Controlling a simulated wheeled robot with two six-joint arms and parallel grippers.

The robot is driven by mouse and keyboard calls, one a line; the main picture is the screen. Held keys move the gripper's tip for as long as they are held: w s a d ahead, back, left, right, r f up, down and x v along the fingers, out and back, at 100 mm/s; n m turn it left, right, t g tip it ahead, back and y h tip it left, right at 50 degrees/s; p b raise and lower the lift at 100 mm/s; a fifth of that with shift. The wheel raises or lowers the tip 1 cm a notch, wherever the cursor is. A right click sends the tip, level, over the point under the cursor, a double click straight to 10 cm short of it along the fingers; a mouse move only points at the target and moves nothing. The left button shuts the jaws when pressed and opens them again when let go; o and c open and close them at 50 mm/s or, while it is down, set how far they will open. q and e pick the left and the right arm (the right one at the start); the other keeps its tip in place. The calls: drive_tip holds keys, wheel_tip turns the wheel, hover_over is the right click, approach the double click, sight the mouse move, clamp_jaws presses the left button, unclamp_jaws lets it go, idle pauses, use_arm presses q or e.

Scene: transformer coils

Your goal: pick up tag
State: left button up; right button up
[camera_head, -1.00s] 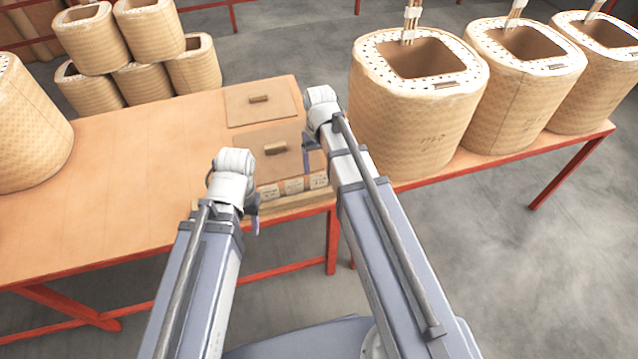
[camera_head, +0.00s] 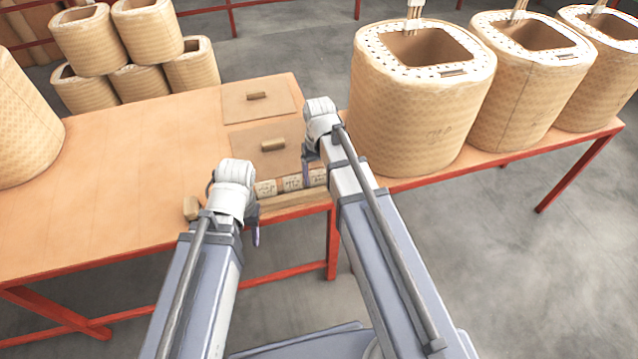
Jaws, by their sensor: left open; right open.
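Several small cream tags with dark writing stand in a row in a wooden holder (camera_head: 300,197) at the table's front right corner. I can see a left tag (camera_head: 265,188), a middle tag (camera_head: 292,183) and a right tag (camera_head: 317,177). My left gripper (camera_head: 254,212) is open at the left part of the holder, mostly hidden by its own wrist. My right gripper (camera_head: 306,168) is open, close behind the right tags. Its wrist and arm hide part of it and the holder's right end. Neither gripper visibly holds a tag.
Two flat boards with wooden handles lie on the table, a near board (camera_head: 250,140) and a far board (camera_head: 240,105). A large coil (camera_head: 410,120) stands close right of my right arm, with others beyond. A coil (camera_head: 25,130) stands far left. The table's middle (camera_head: 120,160) is clear.

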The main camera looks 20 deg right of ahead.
drive_tip(key=shift+c, duration=0.3)
drive_tip(key=c, duration=0.9)
drive_tip(key=shift+r, duration=0.1)
wheel_tip(320, 180, up, 10)
drive_tip(key=p, duration=1)
